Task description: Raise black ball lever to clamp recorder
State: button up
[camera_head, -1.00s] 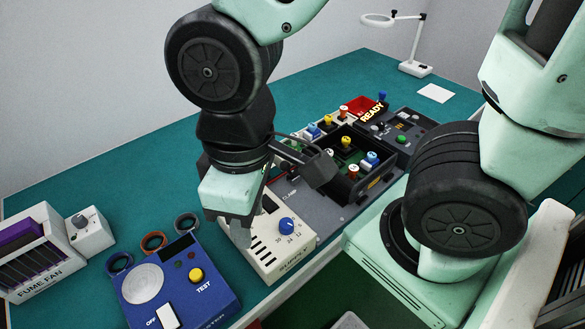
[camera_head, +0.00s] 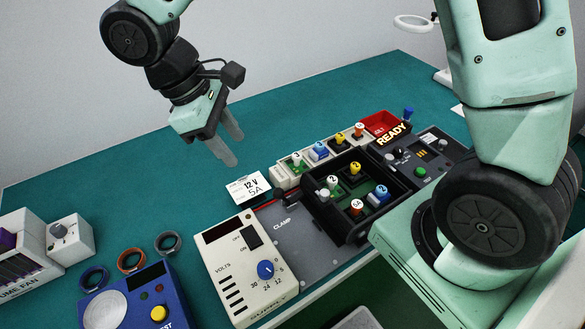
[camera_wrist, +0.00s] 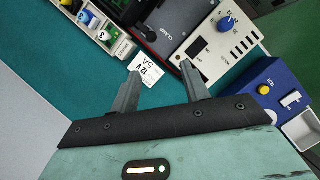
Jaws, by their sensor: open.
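My gripper (camera_head: 234,150) is open and empty, raised above the teal bench to the left of the black tray. Its two fingers also show in the wrist view (camera_wrist: 161,70), pointing toward the label card and the power supply. The grey plate (camera_head: 312,258) marked CLAMP lies between the power supply and the tray. In the wrist view a small dark round shape (camera_wrist: 151,36) sits beside the CLAMP lettering; it may be the black ball lever, but I cannot tell surely. Nothing touches my fingers.
The cream power supply (camera_head: 247,275) stands left of the plate. A white 12 V 5A card (camera_head: 248,188) lies behind it. The black tray (camera_head: 345,235) holds several colored-top parts. A READY panel (camera_head: 435,150) stands to its right. The blue tester (camera_head: 135,295) is front left. The back-left bench is clear.

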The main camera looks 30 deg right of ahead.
aim_at(276, 190)
jog(key=x, duration=0.6)
jog(key=w+d+p+x, duration=0.1)
jog(key=x, duration=0.5)
jog(key=p+x, duration=0.1)
jog(key=x, duration=0.4)
jog(key=shift+w+d+f, duration=0.1)
jog(key=shift+d+f, duration=0.15)
jog(key=shift+d, duration=0.15)
